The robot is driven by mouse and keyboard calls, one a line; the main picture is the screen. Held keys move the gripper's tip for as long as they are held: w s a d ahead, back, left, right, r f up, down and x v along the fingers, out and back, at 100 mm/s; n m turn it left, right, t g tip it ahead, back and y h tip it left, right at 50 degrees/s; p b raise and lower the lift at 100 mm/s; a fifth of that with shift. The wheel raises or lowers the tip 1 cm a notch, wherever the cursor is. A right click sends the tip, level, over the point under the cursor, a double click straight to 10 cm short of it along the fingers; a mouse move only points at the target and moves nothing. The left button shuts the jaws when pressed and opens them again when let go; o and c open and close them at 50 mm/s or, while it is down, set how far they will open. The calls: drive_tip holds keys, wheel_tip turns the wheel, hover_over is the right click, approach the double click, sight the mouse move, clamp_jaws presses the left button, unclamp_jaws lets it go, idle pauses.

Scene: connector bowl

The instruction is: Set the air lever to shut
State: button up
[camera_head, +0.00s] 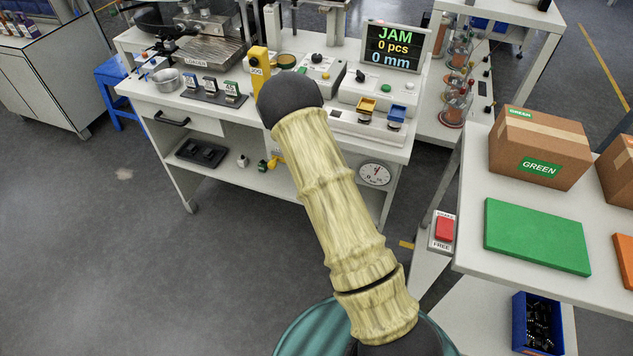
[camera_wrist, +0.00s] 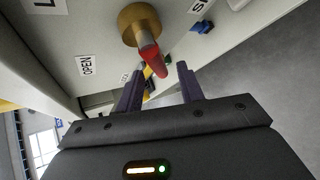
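The air lever (camera_wrist: 149,55) shows in the wrist view as a red handle on a round brass hub (camera_wrist: 138,22), set in a pale panel. The handle points downward and slightly right in that picture. An OPEN label (camera_wrist: 86,65) is left of it, and a partly cut-off label starting with S (camera_wrist: 198,6) is at the upper right. My gripper (camera_wrist: 159,82) is open, with its two dark fingers apart and the handle's tip showing between and just beyond them. Whether a finger touches it, I cannot tell. In the head view my arm hides the gripper and lever.
A white workbench (camera_head: 150,95) carries several devices and a screen (camera_head: 393,48) reading JAM, 0 pcs, 0 mm. A gauge (camera_head: 375,173) sits at its lower front. A table with a green mat (camera_head: 537,236) and boxes stands right. The floor at left is clear.

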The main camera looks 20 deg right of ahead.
drive_tip(key=p+v, duration=0.3)
drive_tip(key=v, duration=1)
drive_tip(key=shift+r, duration=0.25)
drive_tip(key=shift+p, duration=0.5)
drive_tip(key=p, duration=0.2)
drive_tip(key=shift+s+r+p, duration=0.25)
drive_tip(key=shift+p, duration=0.05)
drive_tip(key=shift+s+p, duration=0.1)
drive_tip(key=shift+p, duration=0.35)
drive_tip(key=p, duration=0.2)
drive_tip(key=s+p, duration=0.1)
drive_tip(key=p, duration=0.1)
drive_tip(key=shift+s+r, duration=0.15)
drive_tip(key=shift+r, duration=0.1)
drive_tip(key=shift+f, duration=0.1)
